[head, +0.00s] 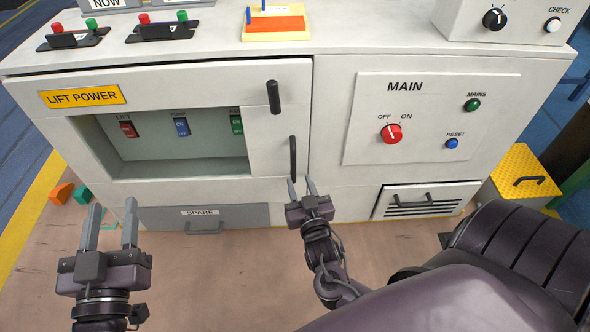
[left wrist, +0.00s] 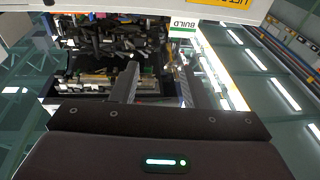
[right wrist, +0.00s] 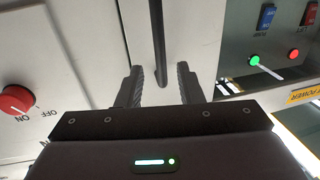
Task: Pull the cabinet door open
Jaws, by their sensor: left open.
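The cabinet door (head: 215,85) is a pale panel with a LIFT POWER label and an opening that shows several switches. A black vertical bar handle (head: 293,158) is at its right side, with a shorter black handle (head: 273,97) above. My right gripper (head: 301,183) is open, at the lower end of the bar handle. In the right wrist view the bar (right wrist: 159,45) lies between the two fingers, with gaps at both sides. My left gripper (head: 111,214) is open and empty, low at the left, apart from the cabinet.
A MAIN panel (head: 430,130) with a red knob is right of the door. A grey SPARE drawer (head: 245,215) and a vented panel (head: 425,207) are below. A yellow box (head: 520,172) stands at the right. Colored blocks (head: 62,193) lie on the floor at the left.

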